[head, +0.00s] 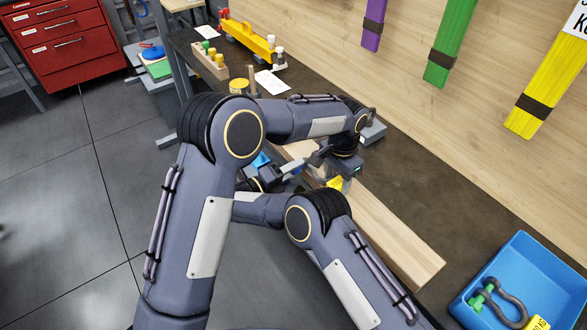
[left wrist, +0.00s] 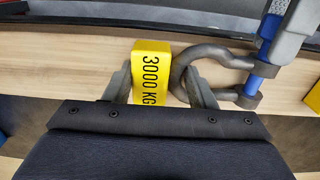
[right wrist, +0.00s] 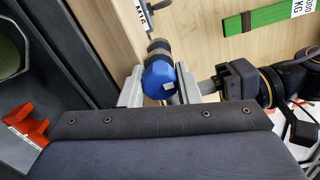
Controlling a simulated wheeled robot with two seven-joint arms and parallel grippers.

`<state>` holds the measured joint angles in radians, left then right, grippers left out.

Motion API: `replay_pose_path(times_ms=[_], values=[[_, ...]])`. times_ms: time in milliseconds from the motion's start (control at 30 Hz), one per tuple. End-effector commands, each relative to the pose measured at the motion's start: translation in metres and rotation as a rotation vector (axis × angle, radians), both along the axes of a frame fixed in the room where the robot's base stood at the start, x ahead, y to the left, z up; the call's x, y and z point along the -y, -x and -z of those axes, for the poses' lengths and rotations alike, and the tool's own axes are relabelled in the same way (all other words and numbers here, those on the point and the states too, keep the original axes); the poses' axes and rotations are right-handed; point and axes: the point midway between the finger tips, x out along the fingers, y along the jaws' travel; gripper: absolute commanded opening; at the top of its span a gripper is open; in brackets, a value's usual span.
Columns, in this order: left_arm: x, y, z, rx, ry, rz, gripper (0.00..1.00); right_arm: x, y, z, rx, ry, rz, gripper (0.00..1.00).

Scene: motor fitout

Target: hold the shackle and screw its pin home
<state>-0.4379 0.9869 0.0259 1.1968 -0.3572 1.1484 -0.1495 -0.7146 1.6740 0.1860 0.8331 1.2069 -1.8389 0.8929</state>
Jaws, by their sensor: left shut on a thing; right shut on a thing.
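The grey bow shackle (left wrist: 212,54) is in the left wrist view, over a wooden beam, with a yellow 3000 KG block (left wrist: 151,75) beside its bow. My left gripper (left wrist: 160,85) is shut across the block and the near side of the bow, one finger reaching into the loop. The blue pin (left wrist: 264,68) spans the two eyes at the right, and its end shows at the lower eye. My right gripper (right wrist: 160,85) is shut on the pin's round blue head (right wrist: 159,80). In the head view my arms largely hide the shackle; the yellow block (head: 336,183) shows.
The wooden beam (head: 400,250) lies along the dark bench. A blue tray (head: 535,255) at the right holds another shackle (head: 508,300) with a green pin. A yellow rack (head: 250,40) stands at the far end. Coloured straps (head: 448,45) hang on the wall.

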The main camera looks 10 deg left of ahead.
Motion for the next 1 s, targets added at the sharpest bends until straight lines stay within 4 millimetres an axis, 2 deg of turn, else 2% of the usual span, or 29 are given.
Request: replay_pose_path(times_ms=[467,500,533,833,1000], values=[[0.004,-0.001,-0.001,0.008,0.008,0.01,0.23,-0.004,0.002,0.001,0.006,-0.009,-0.008,0.07],[0.004,-0.001,-0.001,0.008,0.008,0.01,0.23,-0.004,0.002,0.001,0.006,-0.009,-0.009,0.34],[0.004,-0.001,-0.001,0.008,0.008,0.01,0.23,-0.004,0.002,0.001,0.006,-0.009,-0.008,0.37],[0.002,0.0,0.0,0.004,0.004,0.003,0.23,-0.002,0.002,0.0,0.007,-0.008,-0.004,0.39],[0.001,0.0,0.0,0.002,0.002,0.001,0.23,-0.015,0.014,0.0,0.009,-0.008,-0.005,0.39]])
